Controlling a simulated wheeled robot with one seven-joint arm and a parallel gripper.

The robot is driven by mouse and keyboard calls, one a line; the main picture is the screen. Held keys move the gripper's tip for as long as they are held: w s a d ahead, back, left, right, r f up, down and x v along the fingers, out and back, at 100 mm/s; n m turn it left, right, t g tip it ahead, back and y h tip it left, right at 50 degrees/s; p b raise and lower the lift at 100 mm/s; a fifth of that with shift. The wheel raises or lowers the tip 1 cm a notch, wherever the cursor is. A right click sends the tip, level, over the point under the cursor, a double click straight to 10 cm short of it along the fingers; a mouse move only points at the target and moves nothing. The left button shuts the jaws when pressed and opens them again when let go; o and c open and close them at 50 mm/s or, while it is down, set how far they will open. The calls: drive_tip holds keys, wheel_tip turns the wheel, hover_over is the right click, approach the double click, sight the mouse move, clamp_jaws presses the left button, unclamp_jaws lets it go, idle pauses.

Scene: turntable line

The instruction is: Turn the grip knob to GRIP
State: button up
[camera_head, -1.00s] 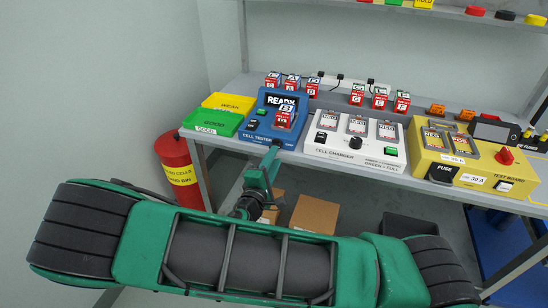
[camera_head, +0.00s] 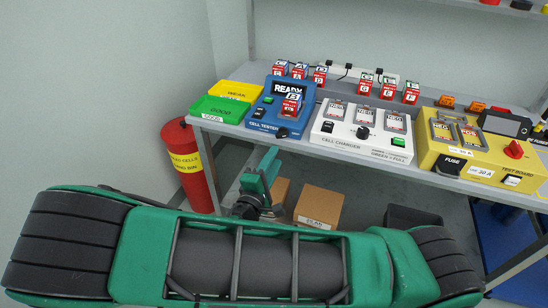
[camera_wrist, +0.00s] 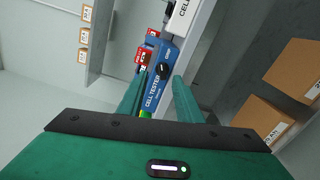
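The blue cell tester (camera_head: 262,112) stands at the shelf's front edge, its screen reading READY. A red-and-white cell (camera_head: 291,104) sits in it. The black grip knob (camera_head: 282,132) is at the tester's lower front right. It also shows in the wrist view (camera_wrist: 164,71), beyond my fingers; its setting is too small to read. My gripper (camera_head: 270,154) is below and in front of the tester, apart from the knob. In the wrist view my gripper (camera_wrist: 160,78) is open, with two green fingers spread and nothing between them.
Green and yellow trays (camera_head: 221,109) lie left of the tester. The white cell charger (camera_head: 340,129) and yellow test board (camera_head: 440,150) stand to its right.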

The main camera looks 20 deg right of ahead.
drive_tip(key=shift+s+a, duration=0.25)
drive_tip(key=shift+s, duration=0.1)
idle(0.4)
drive_tip(key=v, duration=1)
drive_tip(key=shift+s+a, duration=0.2)
drive_tip(key=shift+a, duration=0.1)
